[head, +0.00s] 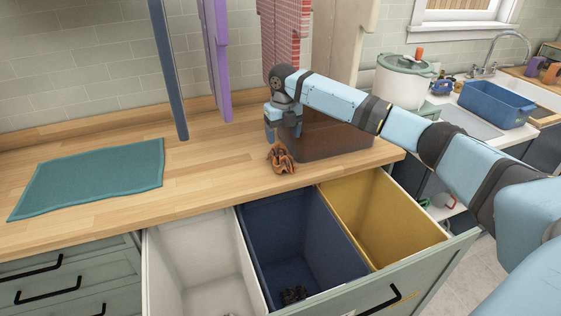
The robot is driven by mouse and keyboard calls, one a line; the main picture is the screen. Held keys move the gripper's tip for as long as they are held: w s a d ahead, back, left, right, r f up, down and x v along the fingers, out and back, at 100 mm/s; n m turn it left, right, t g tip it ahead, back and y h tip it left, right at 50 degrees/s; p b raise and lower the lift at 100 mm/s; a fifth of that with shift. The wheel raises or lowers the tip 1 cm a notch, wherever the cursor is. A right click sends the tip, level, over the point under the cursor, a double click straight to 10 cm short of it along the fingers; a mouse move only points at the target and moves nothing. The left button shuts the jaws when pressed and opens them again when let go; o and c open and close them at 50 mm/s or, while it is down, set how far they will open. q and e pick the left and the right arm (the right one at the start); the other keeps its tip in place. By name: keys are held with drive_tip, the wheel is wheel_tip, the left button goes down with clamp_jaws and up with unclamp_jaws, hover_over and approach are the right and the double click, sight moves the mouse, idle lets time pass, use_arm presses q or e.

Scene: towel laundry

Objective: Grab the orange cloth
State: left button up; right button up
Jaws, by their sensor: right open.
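A small crumpled orange-brown cloth (281,160) lies on the wooden counter near its front edge. My right gripper (283,136) points down just above and behind the cloth. It is open, and the cloth lies apart from it on the counter. My right arm reaches in from the right. My left gripper is out of view.
A translucent brown box (335,140) stands just right of the gripper. A teal towel (90,178) lies flat at left. Cloths hang above the counter. Below, an open drawer holds white (190,235), blue (300,235) and yellow (385,225) bins; the blue one contains a dark item.

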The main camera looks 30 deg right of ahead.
sight(282, 157)
drive_tip(key=f, duration=1)
drive_tip(key=shift+w+f, duration=0.2)
drive_tip(key=shift+w, duration=0.05)
drive_tip(key=shift+r, duration=0.1)
drive_tip(key=c, duration=0.6)
